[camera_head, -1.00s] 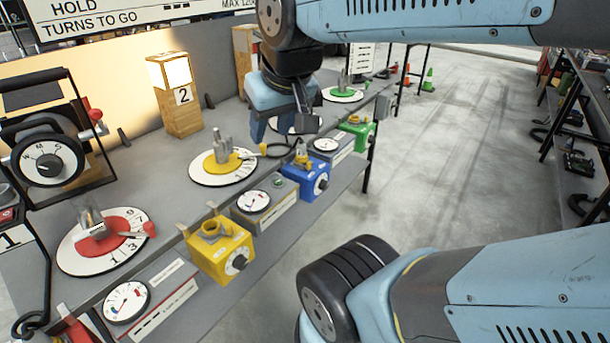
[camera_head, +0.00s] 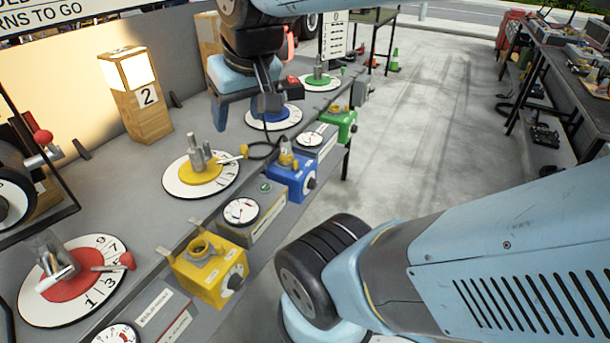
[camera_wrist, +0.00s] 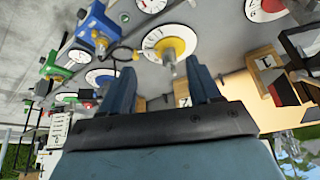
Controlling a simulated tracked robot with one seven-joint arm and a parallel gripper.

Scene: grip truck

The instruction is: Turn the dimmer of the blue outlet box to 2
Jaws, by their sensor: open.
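The blue outlet box (camera_head: 292,180) sits at the bench's front edge in the head view, between the yellow and green boxes. Its black dimmer knob (camera_head: 310,183) is on the right-hand face; its setting is too small to read. A cable runs from its yellow top plug to the yellow dial. The box also shows at the upper left of the wrist view (camera_wrist: 97,27). My gripper (camera_head: 245,115) is open and empty, above the bench, up and left of the blue box and apart from it. Its two fingers show spread in the wrist view (camera_wrist: 162,85).
A yellow box (camera_head: 212,272) and a green box (camera_head: 341,126) flank the blue one along the edge. Dials with yellow (camera_head: 200,175), red (camera_head: 70,285) and blue (camera_head: 273,117) centres lie behind. A lit wooden lamp (camera_head: 140,105) stands at the back. Open floor lies right.

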